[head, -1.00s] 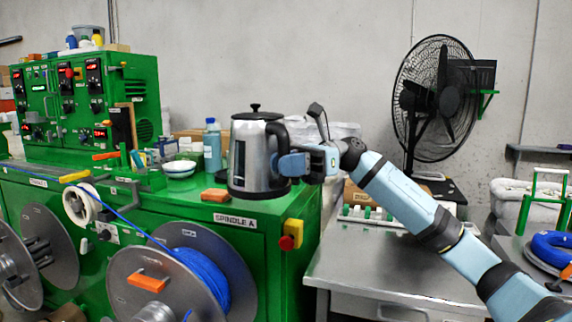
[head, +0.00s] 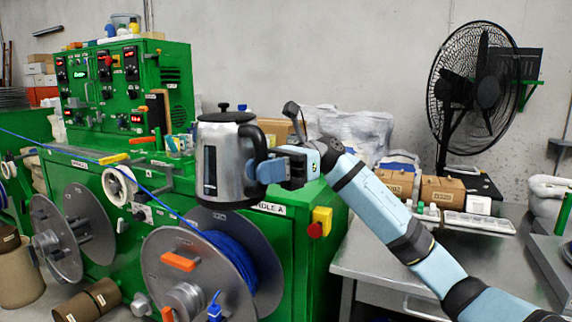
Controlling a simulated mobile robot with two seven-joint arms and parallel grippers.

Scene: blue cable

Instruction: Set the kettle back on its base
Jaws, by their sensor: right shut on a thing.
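The kettle (head: 224,160) is brushed steel with a black lid, knob and handle. It is upright in the middle of the head view, in front of the green machine's top edge, and hides part of the "SPINDLE A" label. My right gripper (head: 272,170) is shut on the kettle's handle from the right. I cannot tell from this view how far the kettle is above or in front of the machine top. I see no kettle base. My left gripper is not in view.
The green machine (head: 305,250) carries a reel of blue cable (head: 235,262) and a red button (head: 315,230). A steel table (head: 400,258) on the right holds brown boxes (head: 440,190) and a white tray (head: 478,222). A black fan (head: 472,90) stands behind it.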

